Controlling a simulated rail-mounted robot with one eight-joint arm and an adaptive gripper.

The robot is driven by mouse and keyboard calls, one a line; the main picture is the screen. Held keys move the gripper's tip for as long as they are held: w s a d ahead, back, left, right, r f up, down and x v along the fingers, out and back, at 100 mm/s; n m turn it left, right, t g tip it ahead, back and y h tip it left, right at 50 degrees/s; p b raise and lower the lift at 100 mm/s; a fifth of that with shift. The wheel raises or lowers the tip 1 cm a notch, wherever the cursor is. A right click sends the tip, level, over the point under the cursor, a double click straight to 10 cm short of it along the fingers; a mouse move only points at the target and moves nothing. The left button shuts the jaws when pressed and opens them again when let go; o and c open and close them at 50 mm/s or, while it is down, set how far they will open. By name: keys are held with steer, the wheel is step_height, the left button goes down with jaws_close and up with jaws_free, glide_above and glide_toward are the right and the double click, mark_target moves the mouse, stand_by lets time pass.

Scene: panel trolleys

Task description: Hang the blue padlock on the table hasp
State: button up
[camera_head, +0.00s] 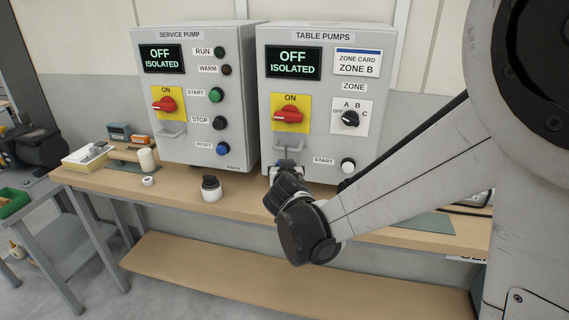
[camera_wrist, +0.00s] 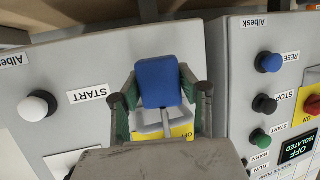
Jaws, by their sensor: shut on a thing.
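The blue padlock (camera_wrist: 158,82) is held between the two green-padded fingers of my gripper (camera_wrist: 161,95) in the wrist view. Its grey shackle points toward the yellow switch plate (camera_wrist: 182,131) of the table pumps panel, which shows upside down there. In the head view my gripper (camera_head: 287,168) is close against the table pumps panel (camera_head: 311,92), just below its red ON switch (camera_head: 288,115). I cannot tell whether the shackle is through the hasp.
The service pump panel (camera_head: 193,92) stands at left, with its own grey hasp (camera_head: 173,130). A black-and-white round object (camera_head: 211,189) stands on the wooden bench (camera_head: 180,198). Both displays read OFF ISOLATED. Small items lie at the bench's left end.

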stand_by(0.8)
steer(key=o, duration=1.2)
steer(key=shift+s, duration=0.1)
steer(key=v, duration=1.2)
steer(key=s+d+g+h, duration=0.1)
steer(key=s+d+g, duration=0.1)
steer(key=s+d, duration=0.35)
steer(key=s+d+g+h, duration=0.1)
steer(key=s+d+g, duration=0.15)
steer(key=d, duration=0.55)
steer(key=s+d+f+g, duration=0.1)
steer(key=s, duration=0.3)
steer(key=s+d+f+y, duration=0.1)
steer(key=s, duration=0.4)
steer(key=s+d+f+g+y, duration=0.1)
steer(key=s+d, duration=0.1)
steer(key=s, duration=0.3)
steer(key=shift+s+g, duration=0.25)
steer(key=shift+g, duration=0.1)
